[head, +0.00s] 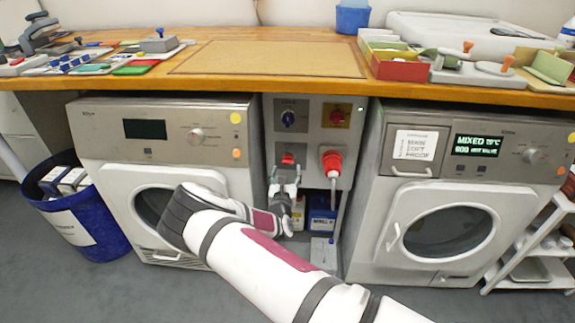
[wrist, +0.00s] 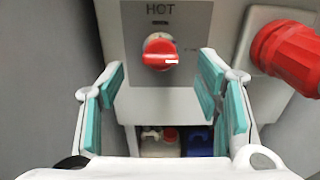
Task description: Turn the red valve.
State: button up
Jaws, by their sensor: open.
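The red valve (wrist: 160,52) is a small red knob on a grey panel under the word HOT, in the upper middle of the wrist view. In the head view the red valve (head: 288,159) sits low on the panel between the two machines. My gripper (wrist: 161,85) is open, with teal pads on either side and nothing between them. It points at the panel, and the knob shows between and just above the fingertips, apart from both. In the head view my gripper (head: 285,182) is just below the valve.
A large red plug (wrist: 290,55) juts from the panel right of my gripper. A blue knob (head: 288,118) and a red knob on a yellow plate (head: 337,115) are above. Washing machines stand left (head: 160,120) and right (head: 400,240). Bottles (head: 320,215) stand below the panel.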

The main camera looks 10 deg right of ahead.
aim_at(288, 162)
jog(key=b+x, duration=0.2)
jog(key=x, duration=0.5)
jog(key=shift+s, duration=0.1)
jog(key=c, duration=1.2)
